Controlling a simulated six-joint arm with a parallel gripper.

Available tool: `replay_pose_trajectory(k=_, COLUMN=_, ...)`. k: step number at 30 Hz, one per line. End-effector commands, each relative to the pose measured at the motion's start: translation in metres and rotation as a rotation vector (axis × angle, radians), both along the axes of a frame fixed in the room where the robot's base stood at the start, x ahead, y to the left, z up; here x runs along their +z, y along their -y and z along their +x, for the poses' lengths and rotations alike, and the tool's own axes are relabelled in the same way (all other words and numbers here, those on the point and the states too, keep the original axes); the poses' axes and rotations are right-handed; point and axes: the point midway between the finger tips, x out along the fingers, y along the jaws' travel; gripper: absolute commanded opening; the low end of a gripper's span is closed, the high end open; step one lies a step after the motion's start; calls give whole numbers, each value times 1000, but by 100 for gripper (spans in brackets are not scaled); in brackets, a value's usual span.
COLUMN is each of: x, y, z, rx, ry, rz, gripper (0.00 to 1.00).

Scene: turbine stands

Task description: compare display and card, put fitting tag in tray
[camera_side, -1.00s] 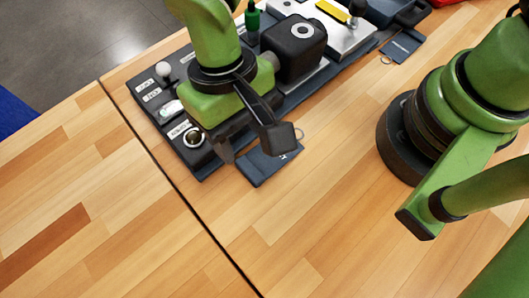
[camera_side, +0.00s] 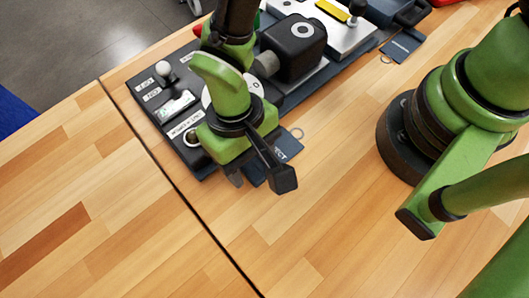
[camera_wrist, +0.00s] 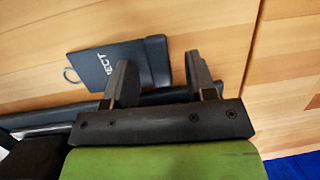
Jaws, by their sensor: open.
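A dark blue tag (camera_side: 287,147) with a ring lies on the wood beside the panel, partly hidden by my gripper. In the wrist view the tag (camera_wrist: 108,62) shows white letters ending in "ECT"; the rest is covered. My gripper (camera_side: 260,180) is open over the tag's near end; in the wrist view the fingers (camera_wrist: 160,76) stand apart with the tag's end showing between them. A second dark tag (camera_side: 402,48) with a ring lies farther back. A small lit display (camera_side: 175,106) and a white printed label (camera_side: 186,124) sit on the panel, too small to read surely. No tray is clear.
The dark panel (camera_side: 146,100) carries a knob (camera_side: 163,69), a black housing (camera_side: 293,47) and a white unit (camera_side: 325,28). A red object (camera_side: 444,2) is cut off at the top edge. The near wooden tabletop (camera_side: 160,230) is clear.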

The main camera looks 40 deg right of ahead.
Motion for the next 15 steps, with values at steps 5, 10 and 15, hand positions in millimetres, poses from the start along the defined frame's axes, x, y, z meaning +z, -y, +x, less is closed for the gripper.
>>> replay_pose_trajectory(k=5, x=0, y=0, z=0, rx=0, ry=-1, rz=-1, gripper=42)
replay_pose_trajectory(k=10, x=0, y=0, z=0, rx=0, ry=-1, rz=-1, gripper=3)
replay_pose_trajectory(k=15, x=0, y=0, z=0, rx=0, ry=-1, rz=-1, gripper=0)
